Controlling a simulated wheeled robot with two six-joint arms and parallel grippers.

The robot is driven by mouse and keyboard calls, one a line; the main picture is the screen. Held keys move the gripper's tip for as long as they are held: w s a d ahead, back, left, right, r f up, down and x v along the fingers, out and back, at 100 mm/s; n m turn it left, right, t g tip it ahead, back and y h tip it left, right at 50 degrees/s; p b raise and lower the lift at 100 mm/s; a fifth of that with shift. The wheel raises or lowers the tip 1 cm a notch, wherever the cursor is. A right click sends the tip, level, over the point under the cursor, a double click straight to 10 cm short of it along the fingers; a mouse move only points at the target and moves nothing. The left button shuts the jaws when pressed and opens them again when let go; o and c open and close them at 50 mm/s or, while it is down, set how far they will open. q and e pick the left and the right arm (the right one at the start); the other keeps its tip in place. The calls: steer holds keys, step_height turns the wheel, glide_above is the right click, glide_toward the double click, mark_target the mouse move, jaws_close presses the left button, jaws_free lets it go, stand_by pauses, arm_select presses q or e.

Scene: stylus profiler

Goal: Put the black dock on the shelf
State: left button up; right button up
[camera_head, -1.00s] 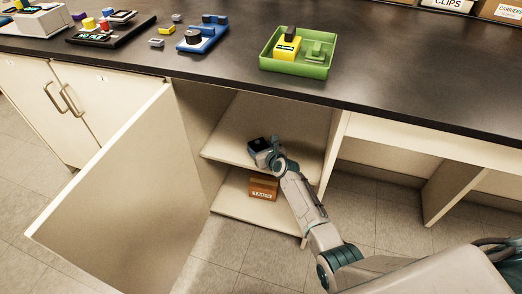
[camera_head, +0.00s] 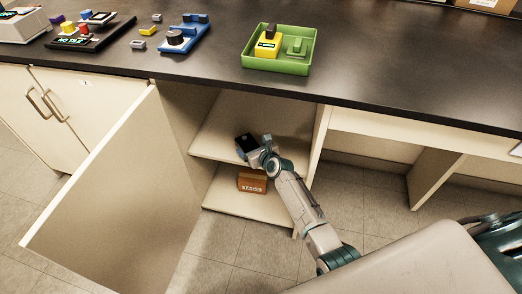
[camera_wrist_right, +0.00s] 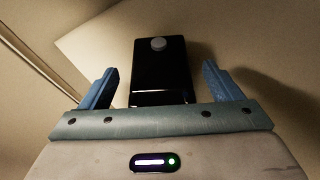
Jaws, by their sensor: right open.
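The black dock (camera_head: 244,141) sits on the upper shelf (camera_head: 222,138) inside the open cabinet under the bench. In the right wrist view the dock (camera_wrist_right: 158,75) is a dark block with a round grey knob, standing between the two blue fingers of my right gripper (camera_wrist_right: 160,85). There are gaps between the dock and both fingers, so the gripper is open. In the head view my right gripper (camera_head: 255,148) reaches into the cabinet at the dock and partly covers it. My left gripper is not in view.
A brown box (camera_head: 252,183) stands on the lower shelf. The cabinet door (camera_head: 110,190) stands wide open at left. A green tray (camera_head: 279,65) with a yellow device and a blue instrument (camera_head: 183,38) are on the black bench top (camera_head: 370,65). The cabinet's right side panel (camera_head: 318,150) is close to my arm.

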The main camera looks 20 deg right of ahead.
steer(key=p+v, duration=0.3)
steer(key=v, duration=0.5)
steer(key=s+f+n+g, duration=0.3)
steer(key=s+f+n, duration=0.1)
steer(key=s+n, duration=0.5)
steer(key=s+f+n+g, duration=0.2)
steer(key=s+f+n, duration=0.2)
steer(key=s+n, duration=0.4)
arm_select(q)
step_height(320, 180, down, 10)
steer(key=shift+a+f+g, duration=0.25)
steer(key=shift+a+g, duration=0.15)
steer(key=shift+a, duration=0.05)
arm_select(e)
steer(key=s+d+n+g+h, duration=0.1)
steer(key=s+d+n+g, duration=0.1)
steer(key=s+n, duration=0.6)
steer(key=s+d+n+g+h, duration=0.2)
steer(key=s+d+n+g, duration=0.1)
steer(key=s+n, duration=0.6)
steer(key=s+g, duration=0.1)
steer(key=s, duration=0.1)
steer(key=shift+s+d+f+n, duration=0.2)
steer(key=shift+s+f+n, duration=0.1)
steer(key=shift+f, duration=0.1)
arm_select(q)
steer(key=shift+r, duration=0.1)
